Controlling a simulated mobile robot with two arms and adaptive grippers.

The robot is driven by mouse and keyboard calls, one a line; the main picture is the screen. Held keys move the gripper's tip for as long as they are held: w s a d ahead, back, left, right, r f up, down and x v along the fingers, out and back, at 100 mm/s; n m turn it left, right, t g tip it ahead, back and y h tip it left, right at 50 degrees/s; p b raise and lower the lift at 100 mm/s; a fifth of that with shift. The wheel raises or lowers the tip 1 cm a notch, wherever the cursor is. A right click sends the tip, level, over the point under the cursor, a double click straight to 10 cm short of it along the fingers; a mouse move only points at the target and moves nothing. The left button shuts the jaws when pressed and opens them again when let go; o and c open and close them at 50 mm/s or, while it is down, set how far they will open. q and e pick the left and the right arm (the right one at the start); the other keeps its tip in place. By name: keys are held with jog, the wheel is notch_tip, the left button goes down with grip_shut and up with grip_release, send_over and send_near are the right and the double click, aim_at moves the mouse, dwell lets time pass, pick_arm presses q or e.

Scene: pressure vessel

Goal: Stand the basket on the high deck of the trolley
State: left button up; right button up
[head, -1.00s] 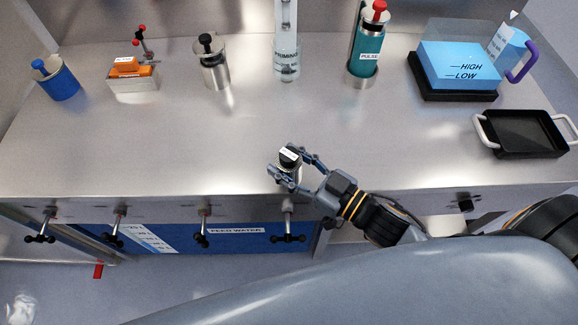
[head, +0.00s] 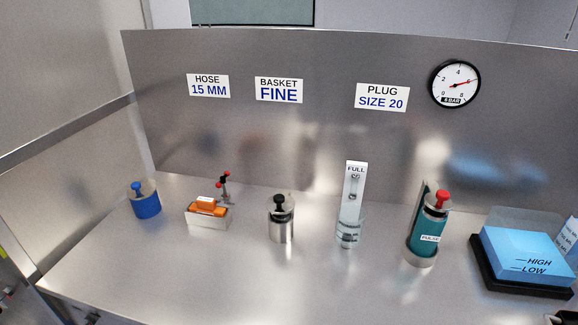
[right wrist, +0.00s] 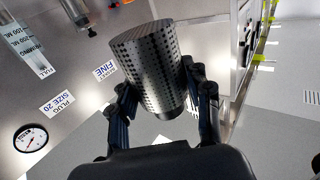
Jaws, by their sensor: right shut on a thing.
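In the right wrist view the basket (right wrist: 150,65) is a dark metal cylinder with rows of small holes. My right gripper (right wrist: 160,88) is shut on it, one finger on each side. The basket is tilted in this picture, its plain top end towards the upper edge. Neither gripper shows in the head view now, and my left gripper is in no current frame. I cannot make out the trolley or its high deck in either current view.
A back wall with signs and a dial (head: 455,84) rises behind.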

jog(key=w+d+f+m+t+h, duration=0.1)
jog(key=w+d+m+h, duration=0.2)
jog(key=w+d+h, duration=0.2)
jog(key=w+d+f+m+t+h, duration=0.1)
jog(key=w+d+m+h, duration=0.3)
jog(key=d, duration=0.6)
jog(key=shift+w+d+f+t+h, duration=0.2)
jog(key=shift+w+d+t+h, duration=0.25)
jog(key=shift+t+h, duration=0.2)
jog(key=shift+a, duration=0.1)
jog(key=s+a+n+g+y, duration=0.1)
jog(key=s+a+n+y, duration=0.1)
jog(key=a, duration=0.3)
jog(key=s+a+r+n+g+y, duration=0.1)
jog(key=s+a+n+y, duration=0.1)
jog(key=s+a+y, duration=0.2)
jog(key=s+a+r+n+g+y, duration=0.1)
jog(key=s+a+n+y, duration=0.2)
jog(key=a, duration=0.3)
jog(key=shift+s+a+r+g+y, duration=0.25)
jog(key=shift+s+a+y, duration=0.15)
jog(key=shift+s+y, duration=0.25)
jog(key=shift+w, duration=0.1)
